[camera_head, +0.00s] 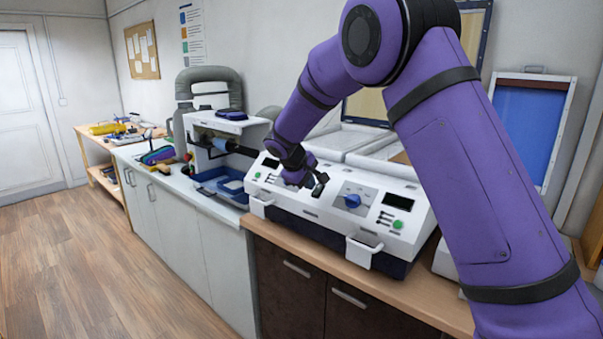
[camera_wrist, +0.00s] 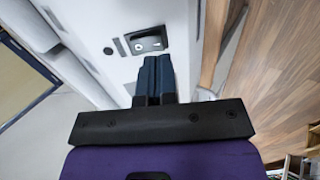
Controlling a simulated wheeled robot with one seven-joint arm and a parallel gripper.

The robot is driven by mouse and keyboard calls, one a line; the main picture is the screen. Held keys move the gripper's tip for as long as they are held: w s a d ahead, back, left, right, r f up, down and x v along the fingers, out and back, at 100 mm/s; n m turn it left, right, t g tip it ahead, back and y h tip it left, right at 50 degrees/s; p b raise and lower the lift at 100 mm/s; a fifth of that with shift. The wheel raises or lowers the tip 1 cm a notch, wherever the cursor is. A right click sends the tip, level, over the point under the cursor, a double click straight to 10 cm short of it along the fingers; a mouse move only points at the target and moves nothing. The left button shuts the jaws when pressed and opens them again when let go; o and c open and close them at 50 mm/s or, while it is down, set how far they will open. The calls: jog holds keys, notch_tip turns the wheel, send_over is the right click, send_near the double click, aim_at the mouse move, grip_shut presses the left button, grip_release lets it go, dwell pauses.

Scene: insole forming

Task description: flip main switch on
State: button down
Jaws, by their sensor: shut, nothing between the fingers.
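The white machine (camera_head: 325,208) stands on the wooden-topped counter. A large blue rotary knob (camera_head: 352,200) sits on a grey plate in the middle of its sloped front panel; no label is readable, so I cannot tell whether it is the main switch. My gripper (camera_head: 320,184) is just left of the knob, over the panel, apart from the knob in the picture. In the wrist view my gripper's dark fingers (camera_wrist: 153,75) are together and empty, pointing at the white panel. A dark recessed part (camera_wrist: 147,40) shows beyond them. The knob is not visible there.
Small displays (camera_head: 398,202) and green buttons (camera_head: 398,224) flank the knob. White handles (camera_head: 358,252) stick out at the machine's front. Another machine with blue trays (camera_head: 222,188) stands to the left. The wooden floor (camera_head: 100,250) in front is clear.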

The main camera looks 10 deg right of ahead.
aim_at(315, 193)
jog(key=shift+x, duration=1.65)
jog(key=shift+f, duration=0.2)
jog(key=shift+d, duration=0.1)
jog(key=shift+r, duration=0.1)
jog(key=shift+r, duration=0.75)
